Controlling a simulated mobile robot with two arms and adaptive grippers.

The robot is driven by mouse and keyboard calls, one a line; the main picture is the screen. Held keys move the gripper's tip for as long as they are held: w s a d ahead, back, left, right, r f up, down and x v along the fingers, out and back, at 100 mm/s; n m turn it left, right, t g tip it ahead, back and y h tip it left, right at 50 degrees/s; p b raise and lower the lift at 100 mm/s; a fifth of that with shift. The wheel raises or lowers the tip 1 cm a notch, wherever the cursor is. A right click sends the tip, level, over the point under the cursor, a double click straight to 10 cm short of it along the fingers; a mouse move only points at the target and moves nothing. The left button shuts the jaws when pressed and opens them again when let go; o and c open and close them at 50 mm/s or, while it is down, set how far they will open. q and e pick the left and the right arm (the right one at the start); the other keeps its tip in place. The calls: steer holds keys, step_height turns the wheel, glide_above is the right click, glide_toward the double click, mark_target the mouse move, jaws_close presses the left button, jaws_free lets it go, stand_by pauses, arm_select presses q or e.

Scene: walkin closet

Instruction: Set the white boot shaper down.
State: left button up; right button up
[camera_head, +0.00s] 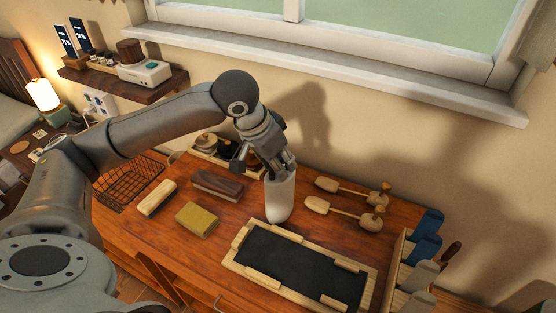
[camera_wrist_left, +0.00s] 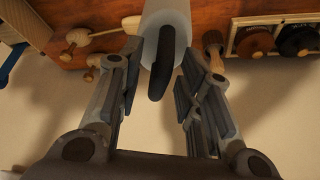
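The white boot shaper (camera_head: 279,202) is upright with a slight tilt, its rounded end down, at the far edge of the black-topped tray. I cannot tell whether its lower end touches the table. My left gripper (camera_head: 280,172) points down at its top. In the left wrist view, the two fingertips (camera_wrist_left: 163,50) sit against both sides of the white body (camera_wrist_left: 168,18). Its black hooked handle (camera_wrist_left: 161,65) stands free between the fingers. My right gripper is not in view.
The wooden tray (camera_head: 232,262) lies in front of the shaper. A dark-topped brush (camera_head: 217,185), a yellow block (camera_head: 196,219) and a pale block (camera_head: 157,197) lie left. Two wooden shoe trees (camera_head: 345,210) lie right. A rack (camera_head: 395,270) stands at the right edge.

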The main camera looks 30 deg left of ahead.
arm_select(q)
steer(key=v, duration=1.2)
steer(key=shift+r, duration=0.2)
steer(key=shift+f, duration=0.1)
